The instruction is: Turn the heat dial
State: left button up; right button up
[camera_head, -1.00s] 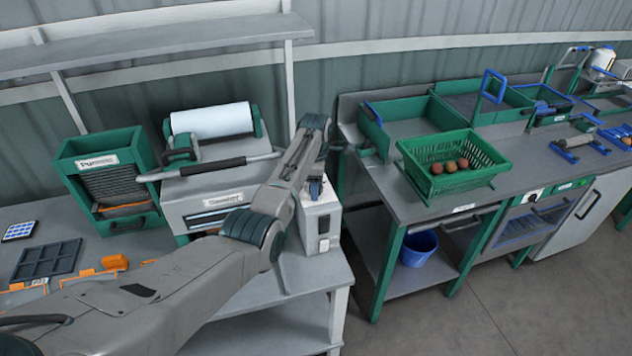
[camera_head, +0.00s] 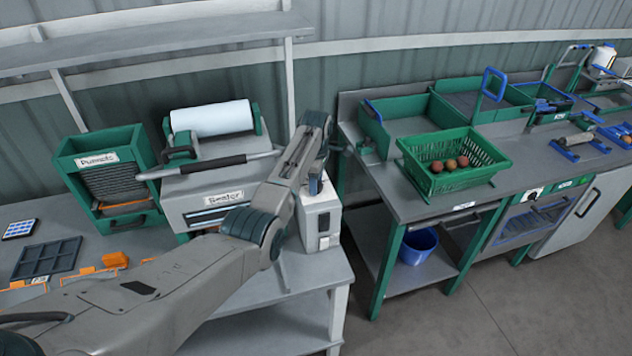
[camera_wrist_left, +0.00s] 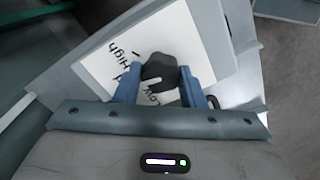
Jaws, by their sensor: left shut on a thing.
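The heat dial is a dark knob (camera_wrist_left: 160,72) on a white label plate (camera_wrist_left: 130,50) with the words "High" and "Low" in the left wrist view. My left gripper (camera_wrist_left: 162,85) has its blue fingers on either side of the knob and is shut on it. In the head view the dial is hidden behind my left arm. There my left gripper (camera_head: 316,184) shows only in part, at the side of the grey sealer (camera_head: 225,198) and its white box (camera_head: 320,222). My right gripper is not in view.
A green punnet holder (camera_head: 105,165) stands left of the sealer, with a dark tray (camera_head: 48,258) in front. To the right, past a gap, a bench carries a green basket (camera_head: 470,180) of several tomatoes. A blue bucket (camera_head: 418,248) stands below.

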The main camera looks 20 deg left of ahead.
pick_arm(q)
jog(key=m, duration=0.5)
jog(key=shift+r, duration=0.1)
jog(key=shift+m, duration=2.3)
jog(key=o, duration=1)
notch_tip(320, 180, up, 11)
jog(key=b, duration=0.4)
